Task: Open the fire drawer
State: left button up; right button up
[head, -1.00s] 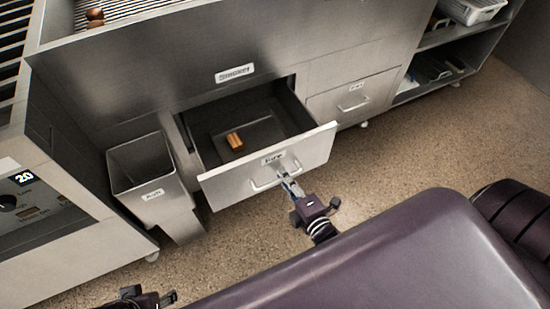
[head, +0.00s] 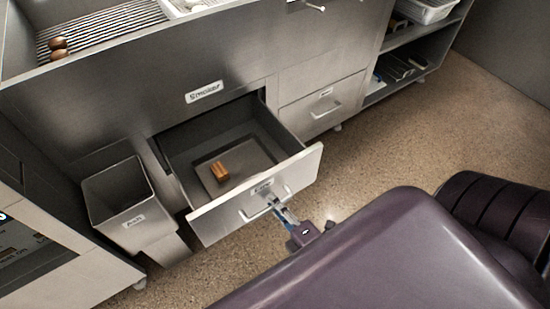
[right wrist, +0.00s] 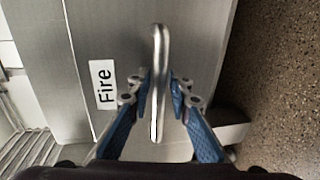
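The fire drawer (head: 225,218) stands pulled well out of the cabinet under the "Smoker" label, with a dark interior and a tray holding a brown block of wood (head: 219,171). Its front carries a metal bar handle (right wrist: 160,48) and a white "Fire" label (right wrist: 103,95). My right gripper (head: 275,204) is at the handle. In the right wrist view, its blue-padded fingers (right wrist: 161,94) are closed in on both sides of the bar, with the bar between the tips. My left gripper is outside the head view.
An open metal ash bin (head: 115,190) stands left of the drawer. A second, closed drawer (head: 312,107) is to the right, beside open shelves (head: 415,55). Speckled floor (head: 400,140) is clear at the right. My purple body fills the lower right.

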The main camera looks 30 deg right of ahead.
jog(key=shift+o, duration=0.7)
jog(key=v, duration=1.2)
